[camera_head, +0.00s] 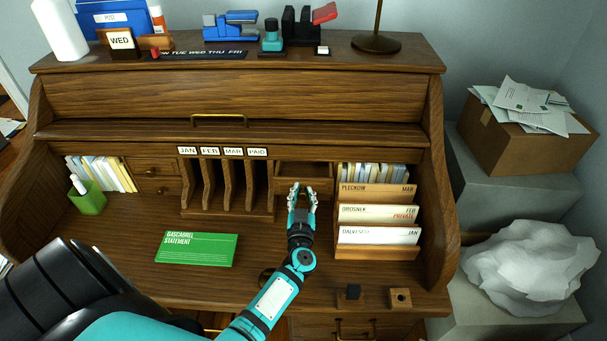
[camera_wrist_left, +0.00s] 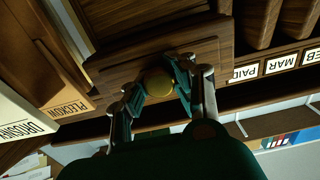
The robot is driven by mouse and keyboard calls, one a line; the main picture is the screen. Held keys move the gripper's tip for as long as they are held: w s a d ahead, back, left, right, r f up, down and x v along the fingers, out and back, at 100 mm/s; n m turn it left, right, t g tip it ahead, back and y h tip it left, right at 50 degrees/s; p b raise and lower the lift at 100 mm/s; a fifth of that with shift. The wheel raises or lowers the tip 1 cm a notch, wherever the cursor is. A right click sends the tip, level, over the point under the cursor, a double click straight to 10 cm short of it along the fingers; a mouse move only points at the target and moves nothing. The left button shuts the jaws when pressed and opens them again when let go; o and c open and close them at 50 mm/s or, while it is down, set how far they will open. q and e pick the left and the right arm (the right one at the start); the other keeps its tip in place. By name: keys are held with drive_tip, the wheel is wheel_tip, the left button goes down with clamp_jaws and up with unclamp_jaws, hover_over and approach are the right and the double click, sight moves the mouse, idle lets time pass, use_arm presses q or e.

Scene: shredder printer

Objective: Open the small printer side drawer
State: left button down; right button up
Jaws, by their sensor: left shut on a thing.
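A small wooden drawer (camera_head: 289,182) sits in the desk's back row, between the labelled slots and the letter rack. It appears to stand partly out, with its dark inside showing from above. In the left wrist view its wooden front (camera_wrist_left: 205,53) bears a round brass knob (camera_wrist_left: 158,82). My left gripper (camera_head: 302,192) is at this front, its fingers shut around the knob, as the left wrist view (camera_wrist_left: 160,88) also shows. The fingers hide the knob in the head view. No printer is visible. My right gripper is not in view.
The letter rack (camera_head: 376,252) stands close right of the drawer, and the labelled slots (camera_head: 227,190) close left. Two small blocks (camera_head: 400,298) are near the front edge. The middle desktop is mostly clear.

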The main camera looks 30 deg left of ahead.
use_arm(q)
drive_tip(key=v, duration=0.3)
drive_tip(key=shift+s+d+p, duration=0.2)
drive_tip(key=shift+s+p, duration=0.1)
drive_tip(key=shift+p, duration=0.1)
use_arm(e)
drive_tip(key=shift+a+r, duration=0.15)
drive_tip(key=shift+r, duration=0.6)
use_arm(q)
drive_tip(key=c, duration=1)
unclamp_jaws()
drive_tip(key=shift+c, duration=0.2)
drive_tip(key=shift+s+d, duration=0.1)
drive_tip(key=shift+s, duration=0.05)
drive_tip(key=v, duration=0.7)
drive_tip(key=shift+f, duration=0.1)
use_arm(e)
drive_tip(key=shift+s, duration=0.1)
